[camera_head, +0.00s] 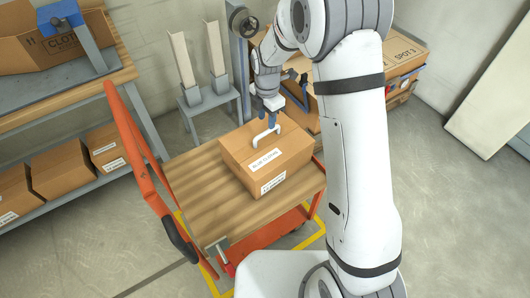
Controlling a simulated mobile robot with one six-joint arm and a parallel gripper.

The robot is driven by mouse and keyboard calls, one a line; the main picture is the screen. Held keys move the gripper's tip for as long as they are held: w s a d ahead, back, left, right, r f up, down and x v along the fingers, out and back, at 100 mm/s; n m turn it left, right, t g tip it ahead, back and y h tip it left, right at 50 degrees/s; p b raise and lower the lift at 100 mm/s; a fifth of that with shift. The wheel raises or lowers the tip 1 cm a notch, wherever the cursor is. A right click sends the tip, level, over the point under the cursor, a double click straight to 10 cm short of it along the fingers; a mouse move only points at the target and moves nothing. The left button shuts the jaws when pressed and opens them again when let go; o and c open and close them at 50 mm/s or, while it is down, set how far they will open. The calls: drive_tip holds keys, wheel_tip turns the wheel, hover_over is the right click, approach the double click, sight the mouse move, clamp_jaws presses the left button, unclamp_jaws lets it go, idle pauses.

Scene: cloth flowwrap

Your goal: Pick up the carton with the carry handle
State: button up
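The brown carton (245,153) labelled "BLUE CLOTHS" sits on the wooden deck of an orange cart. Its white carry handle (267,134) stands up as an arch from the carton's top. My gripper (273,120) points down just above or at the handle. The fingers are blue and dark, small and partly overlapped with the handle. I cannot tell whether they touch the handle or how far apart they are.
The orange cart (190,195) has bare deck left of the carton and a raised orange push handle (135,150). A bench with an open carton (50,45) stands at left, with more boxes (60,168) below. A grey stand (208,105) is behind. A "SPOT 3" box (405,58) lies behind my arm.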

sight(267, 131)
wheel_tip(267, 131, down, 8)
drive_tip(key=shift+w+b, duration=0.15)
drive_tip(key=shift+b, duration=0.15)
drive_tip(key=shift+c, duration=0.3)
clamp_jaws()
drive_tip(key=shift+r, duration=0.1)
idle(1.0)
